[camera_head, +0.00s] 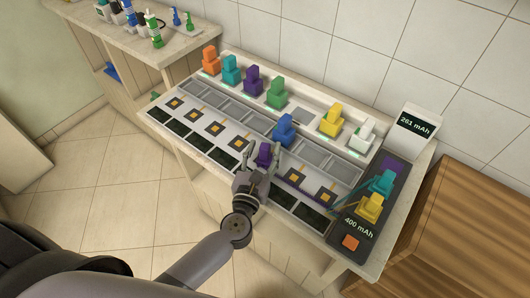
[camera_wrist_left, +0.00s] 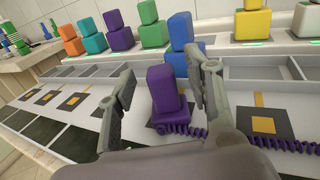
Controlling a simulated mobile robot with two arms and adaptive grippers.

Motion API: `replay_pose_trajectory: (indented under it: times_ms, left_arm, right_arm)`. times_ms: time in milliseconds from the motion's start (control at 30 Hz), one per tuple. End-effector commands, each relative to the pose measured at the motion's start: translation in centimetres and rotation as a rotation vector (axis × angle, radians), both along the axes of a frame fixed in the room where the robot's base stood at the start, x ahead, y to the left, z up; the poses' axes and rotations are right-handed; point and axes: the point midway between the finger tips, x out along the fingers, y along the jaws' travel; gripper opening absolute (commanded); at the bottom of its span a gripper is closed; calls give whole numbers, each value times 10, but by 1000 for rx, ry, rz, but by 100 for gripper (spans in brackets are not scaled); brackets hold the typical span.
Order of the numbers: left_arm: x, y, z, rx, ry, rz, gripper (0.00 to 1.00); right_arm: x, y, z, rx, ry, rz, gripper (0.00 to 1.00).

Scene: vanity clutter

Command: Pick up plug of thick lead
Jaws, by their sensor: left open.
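The thick lead is a purple coiled cable (camera_wrist_left: 240,138) running right from a purple block-shaped plug (camera_wrist_left: 166,92) on the white board. The plug stands upright and also shows in the head view (camera_head: 264,154). My left gripper (camera_head: 261,151) is open, with one finger on each side of the plug; the wrist view shows the same fingers (camera_wrist_left: 160,78). The right finger is very near the plug, and I cannot tell whether it touches. The left finger is clearly apart from it. My right gripper is not in view.
A blue plug (camera_head: 284,130) stands just behind the purple one. Several coloured plugs, including a green one (camera_head: 277,92), line the back rail. Teal (camera_head: 382,183) and yellow (camera_head: 369,207) plugs sit on a dark panel at right, with thin leads. A white meter (camera_head: 414,128) stands behind.

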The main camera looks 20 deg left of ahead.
Motion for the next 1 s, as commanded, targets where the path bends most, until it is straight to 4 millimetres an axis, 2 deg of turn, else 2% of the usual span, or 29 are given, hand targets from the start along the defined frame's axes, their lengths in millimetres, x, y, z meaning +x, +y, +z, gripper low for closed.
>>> replay_pose_trajectory:
  times_ms: [133,400,1000]
  left_arm:
    - [14,0,1,0,0,-1,47]
    - [16,0,0,-1,1,-1,45]
    - [15,0,0,0,0,-1,5]
  right_arm:
    - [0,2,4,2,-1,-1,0]
    - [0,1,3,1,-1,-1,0]
    - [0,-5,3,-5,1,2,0]
